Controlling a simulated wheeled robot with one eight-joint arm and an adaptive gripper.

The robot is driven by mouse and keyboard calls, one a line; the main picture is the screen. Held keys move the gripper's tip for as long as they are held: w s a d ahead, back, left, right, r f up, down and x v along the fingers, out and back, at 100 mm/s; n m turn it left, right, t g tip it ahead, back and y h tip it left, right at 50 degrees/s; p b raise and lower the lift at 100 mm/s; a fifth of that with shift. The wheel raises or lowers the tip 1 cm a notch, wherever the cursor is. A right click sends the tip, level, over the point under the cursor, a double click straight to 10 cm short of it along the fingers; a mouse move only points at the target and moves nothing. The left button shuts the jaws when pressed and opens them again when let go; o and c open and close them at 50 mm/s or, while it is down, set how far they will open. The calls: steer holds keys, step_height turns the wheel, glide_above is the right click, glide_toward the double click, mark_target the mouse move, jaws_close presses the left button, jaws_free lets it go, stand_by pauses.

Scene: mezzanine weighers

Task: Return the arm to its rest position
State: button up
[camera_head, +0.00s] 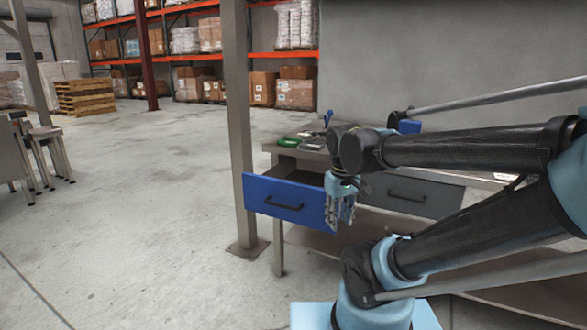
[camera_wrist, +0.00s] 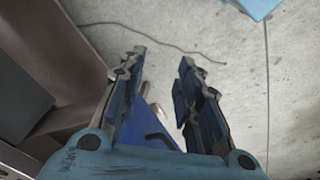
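My gripper (camera_head: 341,207) hangs pointing down at the right end of the blue drawer front (camera_head: 283,201), overlapping it in the head view. In the wrist view my gripper (camera_wrist: 158,95) has its two fingers apart, with nothing held between them. Part of the blue drawer (camera_wrist: 150,128) shows below and between the fingers there. The drawer stands pulled out from the workbench (camera_head: 272,148), with a dark handle on its front. I cannot tell whether a finger touches the drawer. My arm reaches in from the right of the head view.
A grey drawer (camera_head: 411,194) sits right of the blue one. A green item (camera_head: 288,142) and a blue-handled tool (camera_head: 327,118) lie on the bench. A metal post (camera_head: 240,120) stands just left. Stools (camera_head: 48,150) stand far left. The floor (camera_head: 140,220) between is clear.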

steer(key=s+d+f+m, duration=0.4)
steer(key=d+f, duration=0.1)
steer(key=shift+s+d+f, duration=0.25)
steer(key=shift+d, duration=0.1)
steer(key=shift+w+f, duration=0.2)
steer(key=shift+w, duration=0.25)
stand_by(1.0)
